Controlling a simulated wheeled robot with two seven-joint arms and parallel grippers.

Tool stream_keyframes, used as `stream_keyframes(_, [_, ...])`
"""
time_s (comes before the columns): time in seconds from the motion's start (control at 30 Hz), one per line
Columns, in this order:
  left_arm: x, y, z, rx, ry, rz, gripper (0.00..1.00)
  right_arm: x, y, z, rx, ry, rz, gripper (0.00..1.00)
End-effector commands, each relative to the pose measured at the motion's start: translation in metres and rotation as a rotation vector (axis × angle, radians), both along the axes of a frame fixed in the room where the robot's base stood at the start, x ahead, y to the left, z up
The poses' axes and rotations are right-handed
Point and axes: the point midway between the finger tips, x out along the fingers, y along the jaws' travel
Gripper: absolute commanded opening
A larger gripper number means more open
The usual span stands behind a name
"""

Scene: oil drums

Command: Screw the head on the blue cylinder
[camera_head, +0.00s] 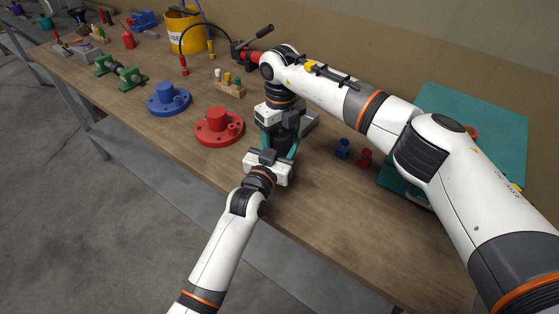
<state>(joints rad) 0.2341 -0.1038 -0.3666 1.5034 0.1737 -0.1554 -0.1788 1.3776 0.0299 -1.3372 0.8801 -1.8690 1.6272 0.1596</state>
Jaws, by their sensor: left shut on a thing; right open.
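A blue cylinder on a round blue flange (170,99) stands on the wooden bench, left of both my grippers. A similar red flanged piece (217,127) stands closer to them. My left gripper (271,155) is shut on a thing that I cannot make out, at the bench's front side. My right gripper (284,138) is open, pointing down just behind the left one. Dark and teal parts show between the two grippers, and the arms hide most of this spot. A small blue piece (343,148) and a small red piece (365,158) stand to the right.
A wooden block with coloured pegs (230,87) stands behind the red flange. A green-ended shaft (121,73), a yellow bucket (185,30) and a red pump (247,56) are farther back. A teal case (480,125) stands at the right by the wall.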

Motion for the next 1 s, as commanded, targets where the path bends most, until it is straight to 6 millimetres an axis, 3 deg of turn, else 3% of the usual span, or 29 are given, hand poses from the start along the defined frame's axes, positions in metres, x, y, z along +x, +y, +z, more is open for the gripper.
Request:
stream_keyframes(0.03, [-0.001, 0.005, -0.021, 0.022, 0.043, 0.006, 0.00, 0.000, 0.004, 0.019, 0.012, -0.004, -0.007, 0.80])
stream_keyframes(0.1, [-0.001, 0.007, -0.023, 0.024, 0.047, 0.008, 0.00, 0.000, 0.005, 0.028, 0.013, -0.002, -0.007, 0.80])
stream_keyframes(0.37, [-0.001, 0.008, -0.024, 0.030, 0.047, 0.010, 0.00, -0.002, 0.007, 0.033, 0.016, -0.001, -0.002, 0.80])
stream_keyframes(0.4, [-0.001, 0.008, -0.024, 0.030, 0.047, 0.010, 0.00, -0.002, 0.007, 0.033, 0.016, -0.001, -0.002, 0.68])
stream_keyframes(0.43, [-0.001, 0.008, -0.024, 0.031, 0.047, 0.010, 0.00, -0.002, 0.007, 0.034, 0.016, -0.001, 0.002, 0.66])
stream_keyframes(0.73, [-0.001, 0.006, -0.023, 0.028, 0.047, 0.006, 0.00, -0.004, 0.004, 0.082, -0.015, -0.043, 0.252, 0.66])
stream_keyframes(1.0, [-0.002, 0.004, -0.023, 0.025, 0.047, 0.003, 0.00, -0.004, 0.003, 0.087, -0.021, -0.045, 0.284, 0.66])
